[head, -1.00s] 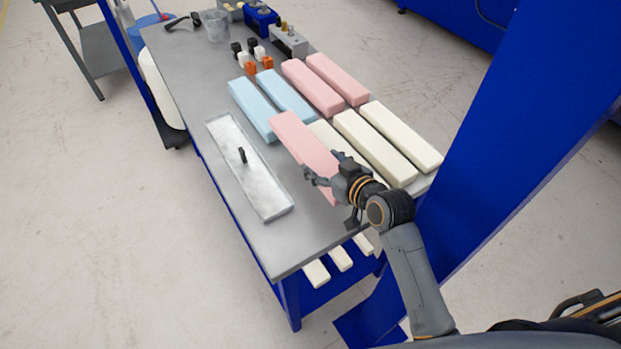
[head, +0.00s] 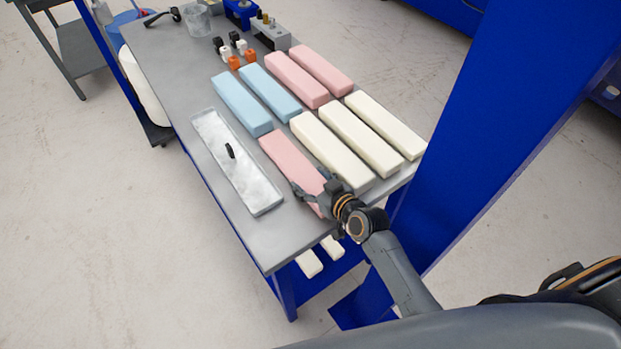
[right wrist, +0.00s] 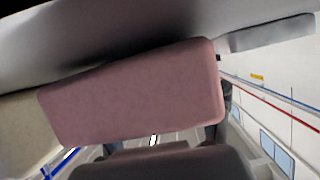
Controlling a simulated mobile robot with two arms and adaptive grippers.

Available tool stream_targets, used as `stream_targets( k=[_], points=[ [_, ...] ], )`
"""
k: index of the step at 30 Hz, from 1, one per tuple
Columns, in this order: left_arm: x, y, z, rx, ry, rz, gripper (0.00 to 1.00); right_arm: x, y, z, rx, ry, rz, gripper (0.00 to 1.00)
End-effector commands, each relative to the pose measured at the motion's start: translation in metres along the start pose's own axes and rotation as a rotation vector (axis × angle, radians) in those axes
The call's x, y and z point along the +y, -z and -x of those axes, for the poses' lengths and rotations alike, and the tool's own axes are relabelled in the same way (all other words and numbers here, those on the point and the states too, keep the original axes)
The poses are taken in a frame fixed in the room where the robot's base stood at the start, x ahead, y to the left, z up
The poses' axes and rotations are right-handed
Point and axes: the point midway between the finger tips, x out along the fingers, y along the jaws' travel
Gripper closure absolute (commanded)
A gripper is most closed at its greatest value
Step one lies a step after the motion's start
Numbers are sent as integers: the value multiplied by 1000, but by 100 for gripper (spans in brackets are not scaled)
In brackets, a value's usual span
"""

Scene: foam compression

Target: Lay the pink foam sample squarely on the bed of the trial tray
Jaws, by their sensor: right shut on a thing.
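The pink foam sample (head: 288,161) is a long block in the head view, between the trial tray and the nearest cream block. My right gripper (head: 316,198) is shut on its near end and hides part of that end. I cannot tell whether the block touches the table. The pink block also fills the middle of the right wrist view (right wrist: 135,95). The trial tray (head: 268,207) is a long, shallow grey metal tray to the left of the block, roughly parallel to it. A small black upright piece (head: 230,151) stands in its bed, which holds no foam. My left gripper is not in view.
Cream blocks (head: 372,140) lie right of the held block. Blue blocks (head: 241,103) and two other pink blocks (head: 296,80) lie beyond it. Small black, white and orange pieces (head: 234,62) stand farther back. The table's near-left corner (head: 262,245) is clear. A blue post (head: 480,110) rises at right.

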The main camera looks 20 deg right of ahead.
Motion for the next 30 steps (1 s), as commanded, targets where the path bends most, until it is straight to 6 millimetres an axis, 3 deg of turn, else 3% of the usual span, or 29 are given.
stream_targets(
  k=[10, 11, 13, 14, 27, 30],
  points=[
    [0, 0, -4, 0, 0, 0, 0, 0, -5, -2, 0, 0, 2, 51],
    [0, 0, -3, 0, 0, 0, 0, 0, -4, -2, 0, 0, 1, 29],
    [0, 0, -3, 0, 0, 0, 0, 0, -3, -2, 0, 0, 1, 15],
    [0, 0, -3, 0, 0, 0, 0, 0, -3, -2, 0, 0, 1, 12],
    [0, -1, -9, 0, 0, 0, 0, -1, -5, -3, 1, 1, -2, 12],
    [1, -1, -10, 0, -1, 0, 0, 0, -6, 10, 0, 1, 2, 12]
  ],
)
